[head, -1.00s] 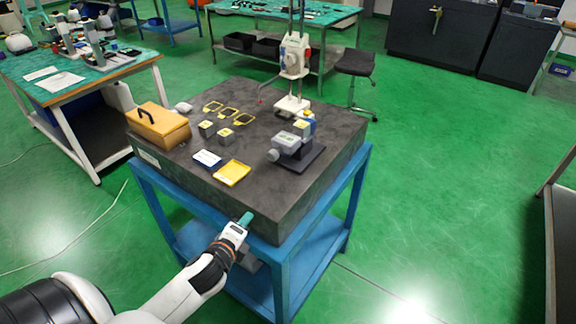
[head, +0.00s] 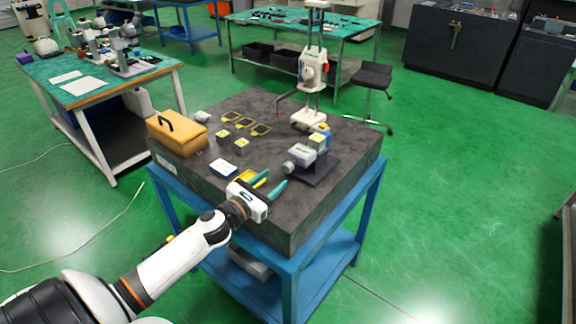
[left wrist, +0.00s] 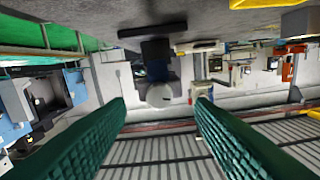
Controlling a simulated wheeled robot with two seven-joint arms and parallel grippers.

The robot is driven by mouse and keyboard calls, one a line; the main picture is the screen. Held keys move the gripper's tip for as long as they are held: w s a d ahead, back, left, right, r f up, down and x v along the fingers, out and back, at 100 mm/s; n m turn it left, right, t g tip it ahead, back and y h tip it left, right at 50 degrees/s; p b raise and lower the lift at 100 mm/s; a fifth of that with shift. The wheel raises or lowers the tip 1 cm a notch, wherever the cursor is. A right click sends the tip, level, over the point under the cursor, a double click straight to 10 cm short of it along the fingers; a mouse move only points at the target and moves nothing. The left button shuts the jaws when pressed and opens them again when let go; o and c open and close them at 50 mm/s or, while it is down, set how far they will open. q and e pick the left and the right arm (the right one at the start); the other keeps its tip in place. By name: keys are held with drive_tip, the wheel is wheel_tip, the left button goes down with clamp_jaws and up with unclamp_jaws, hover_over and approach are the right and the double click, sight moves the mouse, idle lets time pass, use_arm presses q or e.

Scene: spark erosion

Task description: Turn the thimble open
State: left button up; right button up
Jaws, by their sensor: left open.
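A grey bench instrument (head: 303,155) stands on a dark base plate at the right of the granite plate. Its round thimble (head: 289,167) points left toward my left gripper. My left gripper (head: 277,177) is open, with two green fingers spread a little short of the thimble and in front of it. In the left wrist view the thimble (left wrist: 160,95) shows end-on as a pale disc between the fingertips and beyond them, with nothing gripped. My right gripper is not in view.
The granite plate (head: 300,215) lies on a blue stand. A yellow tray (head: 254,178), partly hidden behind my fingers, and a blue-and-white box (head: 222,168) lie near the gripper. An orange case (head: 177,135) and a tall gauge stand (head: 312,75) stand farther back.

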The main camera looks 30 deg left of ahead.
sight(286, 170)
use_arm(q)
drive_tip(key=w, duration=0.2)
drive_tip(key=w+p, duration=0.1)
drive_tip(key=w, duration=0.4)
drive_tip(key=shift+w+d, duration=0.25)
drive_tip(key=shift+d, duration=0.1)
drive_tip(key=shift+c, duration=0.2)
drive_tip(key=c, duration=1)
drive_tip(key=shift+o, duration=0.2)
drive_tip(key=shift+n, duration=0.3)
